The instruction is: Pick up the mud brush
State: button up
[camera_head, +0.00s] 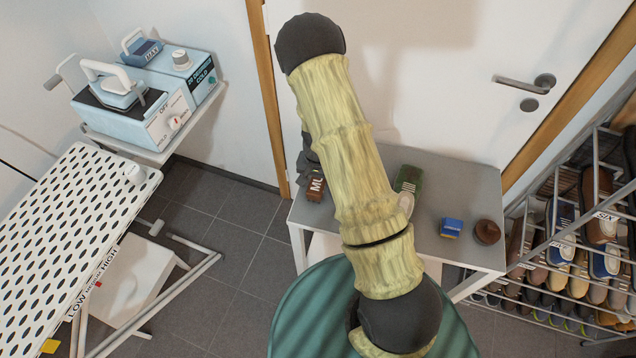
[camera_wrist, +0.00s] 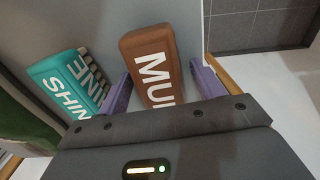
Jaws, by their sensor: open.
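The mud brush (camera_wrist: 150,60) is a brown block with white letters, of which "MU" shows in the wrist view. In the head view the brown block (camera_head: 315,190) lies at the left end of the grey table. My gripper (camera_wrist: 162,88) is open, with one purple finger on each side of the brush. Its lower end is hidden behind the gripper body. I cannot tell whether a finger touches it. In the head view my arm hides most of the gripper.
A teal "SHINE" brush (camera_wrist: 68,85) lies close beside the left finger. The grey table (camera_head: 455,180) also bears a green shoe (camera_head: 409,180), a blue-and-yellow block (camera_head: 451,227) and a round brown thing (camera_head: 487,232). A shoe rack (camera_head: 610,215) stands at right.

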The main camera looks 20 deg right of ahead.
jog(key=c, duration=1.1)
jog(key=shift+r, duration=0.1)
notch_tip(320, 180, up, 10)
jog(key=shift+f, duration=0.1)
